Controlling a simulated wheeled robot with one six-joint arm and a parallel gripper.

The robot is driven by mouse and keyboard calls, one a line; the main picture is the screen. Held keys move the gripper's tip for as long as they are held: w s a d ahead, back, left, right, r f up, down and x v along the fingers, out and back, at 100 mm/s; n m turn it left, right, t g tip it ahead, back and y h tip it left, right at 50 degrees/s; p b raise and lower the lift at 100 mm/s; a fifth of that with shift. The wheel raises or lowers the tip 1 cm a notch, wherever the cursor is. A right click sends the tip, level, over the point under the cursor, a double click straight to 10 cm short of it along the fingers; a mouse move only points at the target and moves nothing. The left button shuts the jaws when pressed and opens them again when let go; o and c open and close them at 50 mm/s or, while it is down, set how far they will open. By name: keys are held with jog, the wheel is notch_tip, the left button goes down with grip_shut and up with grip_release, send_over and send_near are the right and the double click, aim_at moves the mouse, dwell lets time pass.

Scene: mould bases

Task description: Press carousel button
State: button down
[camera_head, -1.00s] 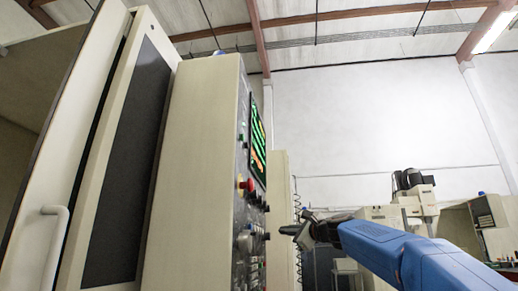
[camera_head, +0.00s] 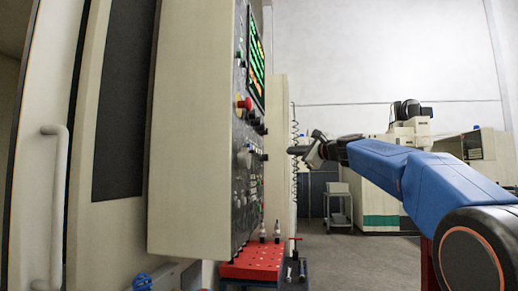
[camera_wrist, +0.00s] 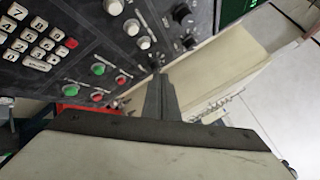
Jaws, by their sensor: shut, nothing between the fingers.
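The machine's control panel (camera_head: 246,150) is seen nearly edge-on in the head view, with a lit screen (camera_head: 256,58), a red knob (camera_head: 243,104) and several black knobs. In the wrist view the panel (camera_wrist: 75,50) shows a keypad (camera_wrist: 35,42), green buttons (camera_wrist: 98,69), red buttons (camera_wrist: 96,97), white knobs (camera_wrist: 131,27) and black knobs (camera_wrist: 181,12). I cannot read which one is the carousel button. My gripper (camera_head: 296,150) is shut and empty, just right of the panel face in the head view. In the wrist view its fingertips (camera_wrist: 157,76) point at the panel's lower part; contact is not clear.
A red table (camera_head: 255,262) with tool holders stands below the panel. A coiled cable (camera_head: 294,150) hangs behind my gripper. A cart (camera_head: 338,205) and another machine (camera_head: 380,205) stand farther back. Open floor (camera_head: 350,255) lies right of the red table.

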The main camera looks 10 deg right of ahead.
jog(key=w+a, duration=0.2)
jog(key=a, duration=0.6)
jog(key=shift+w+a, duration=0.15)
jog(key=shift+w, duration=0.25)
jog(key=shift+a, duration=0.15)
dwell(2.0)
jog(key=shift+w+a, duration=0.1)
jog(key=shift+a, duration=0.15)
jog(key=shift+w+a, duration=0.1)
jog(key=shift+a, duration=0.25)
dwell(0.8)
dwell(0.3)
jog(key=shift+s+d, duration=0.2)
jog(key=shift+d, duration=0.55)
jog(key=shift+s+d, duration=0.25)
jog(key=shift+d, duration=0.55)
jog(key=shift+s+d, duration=0.3)
jog(key=shift+d, duration=0.45)
jog(key=shift+s+d, duration=0.25)
jog(key=shift+d, duration=0.55)
